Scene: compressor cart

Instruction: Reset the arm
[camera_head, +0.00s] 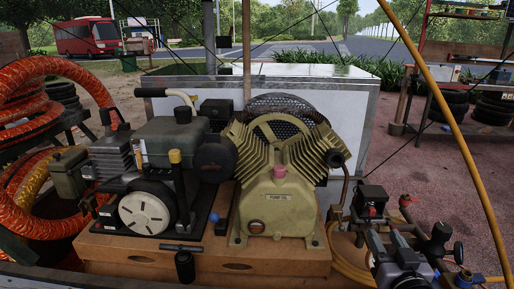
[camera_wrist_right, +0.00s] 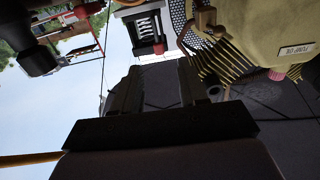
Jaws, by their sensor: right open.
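My right gripper (camera_head: 388,238) is at the lower right in the head view, to the right of the olive pump and close to the dark valve fittings. In the right wrist view its two dark fingers (camera_wrist_right: 160,85) stand apart, with nothing clearly held between them. The olive pump (camera_head: 278,205) sits upright on the cart; part of it also shows at the upper right of the wrist view (camera_wrist_right: 272,35). I do not see my left gripper in either view.
A dark engine (camera_head: 175,140) stands left of the pump on the brown cart base (camera_head: 285,258). Orange hoses (camera_head: 35,75) hang at the left. A black T-shaped handle (camera_head: 184,262) is at the front. A yellow pole or hose (camera_head: 455,120) slants down the right side. A white box (camera_head: 355,120) stands behind.

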